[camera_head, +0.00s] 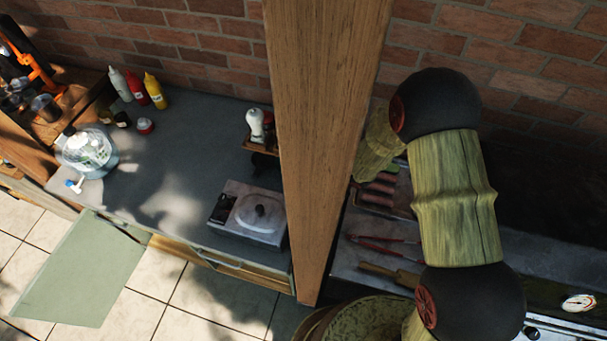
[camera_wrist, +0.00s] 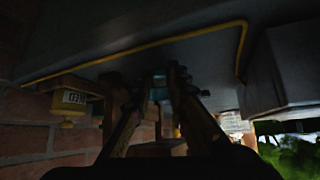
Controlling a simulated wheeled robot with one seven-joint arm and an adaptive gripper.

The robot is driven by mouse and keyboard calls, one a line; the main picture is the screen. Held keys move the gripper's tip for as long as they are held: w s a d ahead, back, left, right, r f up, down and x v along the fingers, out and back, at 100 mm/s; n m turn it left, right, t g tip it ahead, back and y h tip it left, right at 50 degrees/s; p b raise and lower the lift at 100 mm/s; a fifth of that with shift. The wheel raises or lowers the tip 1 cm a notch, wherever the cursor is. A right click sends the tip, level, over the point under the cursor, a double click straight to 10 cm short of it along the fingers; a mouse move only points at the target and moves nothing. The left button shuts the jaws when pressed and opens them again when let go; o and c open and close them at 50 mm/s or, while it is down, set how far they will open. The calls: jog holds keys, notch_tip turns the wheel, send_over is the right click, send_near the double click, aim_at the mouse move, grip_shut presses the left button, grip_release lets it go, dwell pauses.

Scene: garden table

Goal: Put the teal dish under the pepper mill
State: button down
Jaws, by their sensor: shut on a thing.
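In the wrist view my gripper (camera_wrist: 160,72) is shut, its fingers converging on a small teal piece. This looks like part of the teal dish (camera_wrist: 159,88); most of it is hidden by the fingers and dark shadow. In the head view the gripper and dish are hidden behind the wooden post, where my arm passes. A white, knobbed, mill-shaped thing (camera_head: 257,122) stands upright on a small wooden stand left of the post. It may be the pepper mill, but I cannot tell for sure.
The wooden post (camera_head: 322,130) blocks the middle. The grey counter (camera_head: 180,160) has a clear centre. It holds squeeze bottles (camera_head: 136,88), a glass dispenser (camera_head: 88,150) and a lidded box (camera_head: 252,212). Red tongs (camera_head: 385,239) lie right of the post. A brick wall (camera_head: 190,45) stands behind.

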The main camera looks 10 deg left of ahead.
jog(key=shift+f, duration=0.25)
jog(key=c, duration=1.8)
grip_release()
jog(key=shift+o, duration=0.3)
jog(key=shift+d+r, duration=0.1)
jog(key=shift+r, duration=0.15)
jog(key=p+v, duration=0.2)
jog(key=v, duration=0.9)
jog(key=shift+d+r, duration=0.2)
jog(key=shift+d, duration=0.1)
